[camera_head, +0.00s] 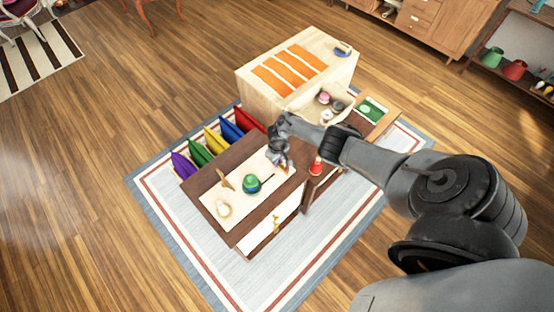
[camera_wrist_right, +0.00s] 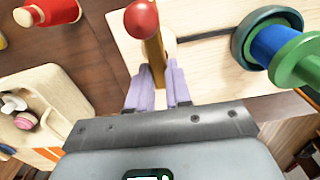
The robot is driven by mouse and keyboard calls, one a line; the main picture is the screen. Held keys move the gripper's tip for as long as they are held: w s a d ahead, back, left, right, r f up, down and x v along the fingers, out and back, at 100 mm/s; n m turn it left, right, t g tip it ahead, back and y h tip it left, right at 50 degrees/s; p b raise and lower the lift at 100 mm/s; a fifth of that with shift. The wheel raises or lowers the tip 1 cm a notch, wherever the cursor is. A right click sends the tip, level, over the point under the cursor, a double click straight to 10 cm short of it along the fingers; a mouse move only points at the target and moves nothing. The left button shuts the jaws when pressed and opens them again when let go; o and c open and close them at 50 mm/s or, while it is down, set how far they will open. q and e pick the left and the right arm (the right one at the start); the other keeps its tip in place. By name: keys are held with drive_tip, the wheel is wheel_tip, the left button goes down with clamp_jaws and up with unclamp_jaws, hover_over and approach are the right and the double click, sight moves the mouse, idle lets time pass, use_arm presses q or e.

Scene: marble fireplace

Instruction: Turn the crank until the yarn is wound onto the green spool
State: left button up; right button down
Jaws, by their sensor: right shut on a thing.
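My right gripper (camera_head: 284,165) is over the right end of a pale board on the dark table. In the wrist view its lavender fingers (camera_wrist_right: 158,88) are shut on the wooden crank arm (camera_wrist_right: 154,52), which has a red ball knob (camera_wrist_right: 141,18) at its end. A dark rod runs from near the crank towards the green spool (camera_wrist_right: 298,55), which has a blue part and a dark green disc. The green spool also shows in the head view (camera_head: 251,185), left of the gripper. A pale round thing (camera_head: 223,208), perhaps the yarn, is at the board's left. My left gripper is out of view.
A red spool-like thing (camera_head: 317,166) stands right of the gripper. A pale tray (camera_wrist_right: 40,108) with small round things is nearby. A wooden cabinet (camera_head: 262,98) with orange strips stands behind. Several coloured cushions (camera_head: 201,153) line the table's far left side.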

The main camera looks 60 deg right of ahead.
drive_tip(key=shift+r+m+p, duration=0.1)
drive_tip(key=shift+m+p, duration=0.2)
drive_tip(key=shift+m, duration=0.8)
drive_tip(key=shift+d, duration=0.1)
drive_tip(key=c, duration=1)
unclamp_jaws()
drive_tip(key=shift+c, duration=0.2)
drive_tip(key=shift+r+p, duration=0.5)
drive_tip(key=shift+p, duration=0.05)
wheel_tip(320, 180, up, 10)
drive_tip(key=p, duration=0.6)
drive_tip(key=shift+f, duration=0.15)
